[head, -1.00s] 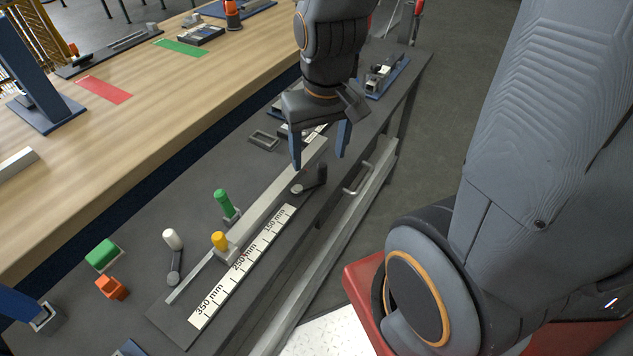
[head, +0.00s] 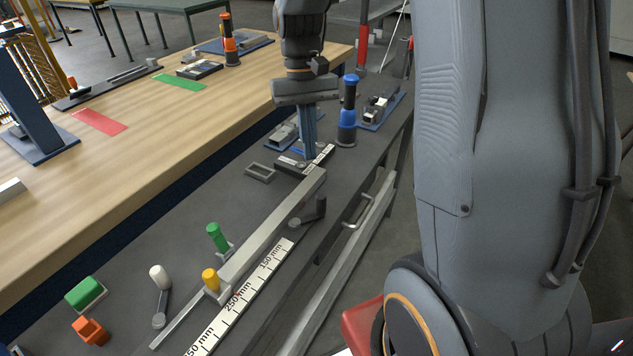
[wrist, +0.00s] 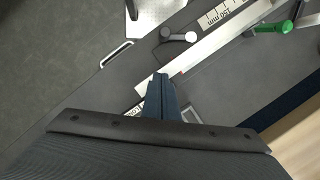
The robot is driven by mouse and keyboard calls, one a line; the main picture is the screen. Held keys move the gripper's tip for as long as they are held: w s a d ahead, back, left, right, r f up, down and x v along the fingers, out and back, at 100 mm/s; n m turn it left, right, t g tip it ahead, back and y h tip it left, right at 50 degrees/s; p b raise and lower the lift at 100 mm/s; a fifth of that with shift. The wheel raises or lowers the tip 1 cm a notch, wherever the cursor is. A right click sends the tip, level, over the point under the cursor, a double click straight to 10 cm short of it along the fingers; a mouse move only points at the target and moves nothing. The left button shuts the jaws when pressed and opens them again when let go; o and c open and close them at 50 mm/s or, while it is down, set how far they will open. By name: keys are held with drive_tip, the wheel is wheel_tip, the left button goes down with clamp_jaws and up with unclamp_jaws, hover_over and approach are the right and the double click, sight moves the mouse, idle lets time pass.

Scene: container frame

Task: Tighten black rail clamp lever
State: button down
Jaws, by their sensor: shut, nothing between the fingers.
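The black clamp lever (head: 309,217) sits beside the far part of the silver rail (head: 270,232), on the side with the scale strip. In the wrist view the black lever (wrist: 179,37) lies above my fingertips, beside the rail. My gripper (head: 310,154) is shut and empty, with fingers together and pointing down, past the rail's far end. The wrist view shows my gripper (wrist: 160,78) apart from the lever.
Green (head: 217,238), yellow (head: 210,280) and white (head: 159,277) handles stand near the rail's near part. A blue-and-black cylinder (head: 348,110) stands right of my gripper. A grey rectangular frame (head: 260,173) lies left of it. A metal handle (head: 343,222) is on the bench's right side.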

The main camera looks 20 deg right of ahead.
drive_tip(key=p+x, duration=0.1)
drive_tip(key=x, duration=0.5)
drive_tip(key=shift+s+f, duration=0.15)
drive_tip(key=shift+f, duration=0.25)
drive_tip(key=s, duration=0.1)
drive_tip(key=s+p, duration=0.1)
drive_tip(key=shift+s+a+r, duration=0.2)
drive_tip(key=shift+s+r, duration=0.1)
drive_tip(key=shift+s+f+p, duration=0.15)
drive_tip(key=shift+s+p, duration=0.25)
drive_tip(key=shift+s, duration=0.2)
